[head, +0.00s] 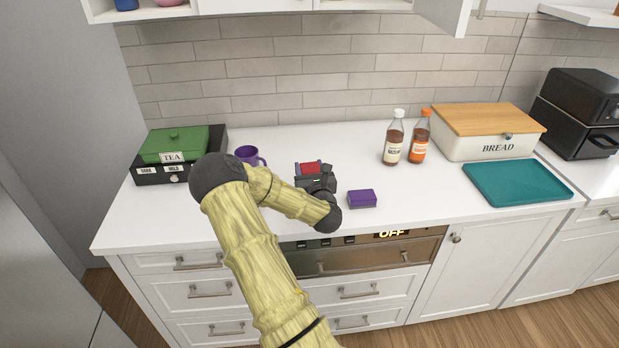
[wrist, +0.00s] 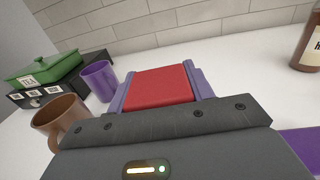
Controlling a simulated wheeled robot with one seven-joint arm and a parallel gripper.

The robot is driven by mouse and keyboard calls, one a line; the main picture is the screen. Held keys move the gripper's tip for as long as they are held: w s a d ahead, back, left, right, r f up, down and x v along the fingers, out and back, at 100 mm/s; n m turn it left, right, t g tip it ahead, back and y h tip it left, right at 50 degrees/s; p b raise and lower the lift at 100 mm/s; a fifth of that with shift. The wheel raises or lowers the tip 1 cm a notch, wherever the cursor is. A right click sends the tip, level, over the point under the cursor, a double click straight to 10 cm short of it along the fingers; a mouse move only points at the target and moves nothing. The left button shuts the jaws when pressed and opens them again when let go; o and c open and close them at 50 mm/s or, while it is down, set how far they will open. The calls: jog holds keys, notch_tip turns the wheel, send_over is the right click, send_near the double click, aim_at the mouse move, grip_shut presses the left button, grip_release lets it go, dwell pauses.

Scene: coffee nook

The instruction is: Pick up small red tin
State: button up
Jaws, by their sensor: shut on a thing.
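The small red tin (wrist: 158,86) sits between the two purple-grey fingers of my gripper (wrist: 160,88) in the wrist view. In the head view the red tin (head: 309,168) shows just beyond my gripper (head: 308,169), over the white counter. My gripper is shut on the tin, with a finger along each side. The gripper body hides the tin's near side and underside, so I cannot tell whether it touches the counter.
A purple box (head: 362,198) lies right of my gripper. A purple mug (head: 249,155) and, in the wrist view, a brown mug (wrist: 62,121) stand left. A tea box (head: 174,150), two syrup bottles (head: 394,138), a bread box (head: 487,149) and a teal tray (head: 518,184) stand around.

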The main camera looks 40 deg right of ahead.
notch_tip(320, 180, up, 7)
jog(key=shift+r+b, duration=0.2)
jog(key=shift+b, duration=0.15)
jog(key=shift+f, duration=0.1)
dwell(0.4)
